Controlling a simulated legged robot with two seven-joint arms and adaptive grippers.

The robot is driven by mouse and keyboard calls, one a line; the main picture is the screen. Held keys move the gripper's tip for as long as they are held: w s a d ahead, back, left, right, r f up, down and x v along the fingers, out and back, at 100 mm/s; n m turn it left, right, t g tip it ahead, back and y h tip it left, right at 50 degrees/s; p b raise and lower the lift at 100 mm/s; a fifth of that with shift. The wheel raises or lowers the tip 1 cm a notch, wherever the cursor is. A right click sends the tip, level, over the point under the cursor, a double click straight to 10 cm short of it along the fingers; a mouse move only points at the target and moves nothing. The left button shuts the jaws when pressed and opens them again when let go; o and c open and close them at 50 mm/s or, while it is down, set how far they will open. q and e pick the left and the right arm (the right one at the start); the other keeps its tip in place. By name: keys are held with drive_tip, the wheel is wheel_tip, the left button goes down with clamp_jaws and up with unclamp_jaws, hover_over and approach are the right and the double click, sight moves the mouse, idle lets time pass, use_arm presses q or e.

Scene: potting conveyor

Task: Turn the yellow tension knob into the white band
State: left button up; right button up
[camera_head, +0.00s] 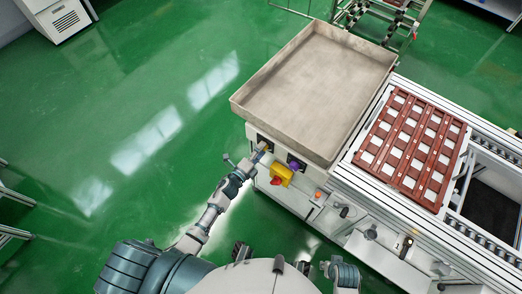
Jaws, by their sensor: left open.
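My left gripper (257,156) is open, with its fingertips at the front of the machine below the large grey tray. A small yellow-orange spot (265,148), which looks like the yellow tension knob, shows right at the fingertips; it is mostly hidden by them. I cannot tell whether the fingers touch it. The white band is too small or hidden to make out. A purple knob (294,165) sits on a dark plate to the right of the gripper. My right gripper is not visible.
A yellow box with a red handle (282,174) juts out just right of the gripper. The grey tray (240,103) overhangs the panel. A conveyor with a brown-red pot tray (437,205) lies to the right. The green floor (120,100) at left is clear.

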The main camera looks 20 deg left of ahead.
use_arm(q)
drive_tip(key=v, duration=1.2)
drive_tip(key=shift+f, duration=0.15)
